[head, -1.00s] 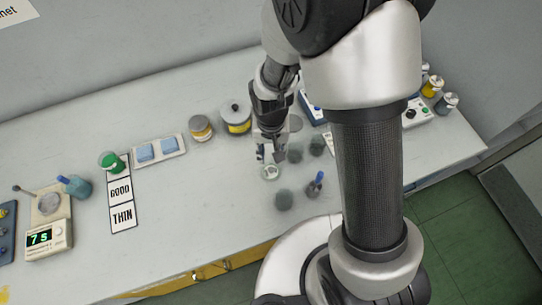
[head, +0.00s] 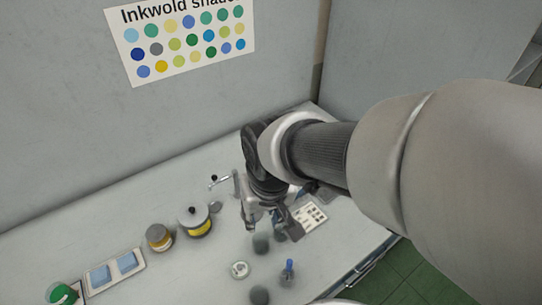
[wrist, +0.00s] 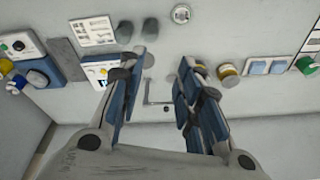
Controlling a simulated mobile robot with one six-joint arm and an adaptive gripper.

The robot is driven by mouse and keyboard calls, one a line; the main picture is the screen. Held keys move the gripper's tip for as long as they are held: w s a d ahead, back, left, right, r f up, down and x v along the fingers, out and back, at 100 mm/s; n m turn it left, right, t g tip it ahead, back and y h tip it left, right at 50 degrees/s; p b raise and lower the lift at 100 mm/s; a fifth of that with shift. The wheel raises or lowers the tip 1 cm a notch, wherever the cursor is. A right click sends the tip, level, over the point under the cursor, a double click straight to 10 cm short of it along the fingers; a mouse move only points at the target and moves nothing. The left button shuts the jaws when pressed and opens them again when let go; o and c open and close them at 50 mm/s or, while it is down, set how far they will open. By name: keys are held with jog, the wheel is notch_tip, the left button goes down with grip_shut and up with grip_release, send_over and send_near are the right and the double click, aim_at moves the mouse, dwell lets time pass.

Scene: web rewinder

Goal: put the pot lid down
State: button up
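The pot (head: 200,228) has a yellow label and stands on the bench. The grey pot lid (head: 186,215) with its black knob sits on top of it. In the wrist view the pot is mostly hidden behind my right finger. My gripper (head: 262,222) is to the right of the pot, apart from it and above the bench.
An orange-banded jar (head: 159,237) stands left of the pot. A thin bent metal rod (head: 222,181) is behind the pot. The wall rises behind the bench.

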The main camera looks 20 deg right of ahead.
jog(key=s+d+r+t, duration=0.2)
jog(key=s+d+r, duration=0.2)
jog(key=s+r, duration=0.3)
jog(key=shift+s+n, duration=0.3)
jog(key=shift+s, duration=0.85)
jog(key=shift+r, duration=0.1)
jog(key=shift+f, duration=0.2)
